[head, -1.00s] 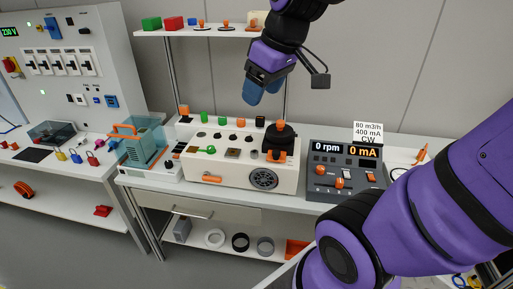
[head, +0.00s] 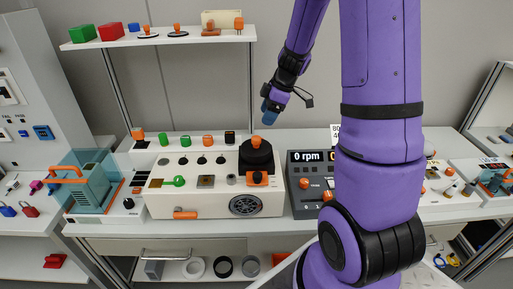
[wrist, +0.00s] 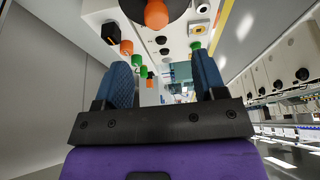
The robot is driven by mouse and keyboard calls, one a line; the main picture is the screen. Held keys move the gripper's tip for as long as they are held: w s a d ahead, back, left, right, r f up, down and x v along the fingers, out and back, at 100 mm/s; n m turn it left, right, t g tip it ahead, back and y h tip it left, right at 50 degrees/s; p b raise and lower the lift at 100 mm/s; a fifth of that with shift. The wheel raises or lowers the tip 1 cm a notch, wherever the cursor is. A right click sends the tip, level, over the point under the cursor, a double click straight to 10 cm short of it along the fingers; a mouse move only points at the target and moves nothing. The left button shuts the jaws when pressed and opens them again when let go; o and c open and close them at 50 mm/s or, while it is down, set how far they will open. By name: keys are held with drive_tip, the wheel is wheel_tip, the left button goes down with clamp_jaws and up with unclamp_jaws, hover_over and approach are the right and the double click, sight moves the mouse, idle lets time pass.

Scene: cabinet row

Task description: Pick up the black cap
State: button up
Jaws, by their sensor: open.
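The black cap (head: 230,138) stands at the right end of a row of small coloured caps along the back of the white panel box (head: 212,204). In the wrist view the black cap (wrist: 111,34) is at the upper left, beyond the fingers and outside the gap between them. My gripper (head: 268,115) has blue fingers and hangs above and to the right of the cap, clear of it. In the wrist view my gripper (wrist: 163,82) is open, with nothing between its fingers.
Green caps (head: 163,138) and orange ones stand left of the black cap. A round black base with an orange knob (head: 256,143) rises close on its right. A shelf (head: 170,39) with blocks is above. A grey meter box (head: 307,185) stands right of the panel.

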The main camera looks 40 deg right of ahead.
sight(257, 137)
drive_tip(key=x, duration=0.5)
drive_tip(key=shift+f, duration=0.3)
drive_tip(key=shift+d+x, duration=0.1)
drive_tip(key=shift+x, duration=1.2)
drive_tip(key=shift+d+x, duration=0.15)
drive_tip(key=shift+x, duration=1.15)
drive_tip(key=shift+c, duration=0.2)
drive_tip(key=c, duration=1)
